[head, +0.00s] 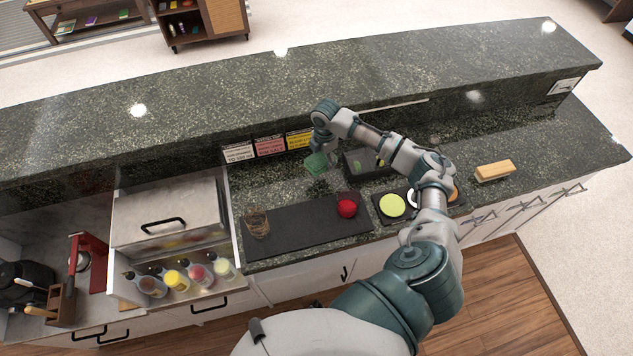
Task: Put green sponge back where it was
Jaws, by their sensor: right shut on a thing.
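The green sponge (315,164) is held in my right gripper (320,153), above the dark stone counter (290,185) near its back edge. The right arm reaches over the counter from the lower right, and the gripper hangs down from its far end, shut on the sponge. The sponge's underside is hidden, and something pale and clear sits just below it, too small to tell. My left gripper is not in view.
A black mat (300,236) holds a red ball (347,208) and a wire-like cup (257,222). Right of it are a tray with a yellow-green disc (392,205), a dark box (355,162) and a tan block (494,170). Sign cards (270,146) stand behind; bottles (177,281) stand left.

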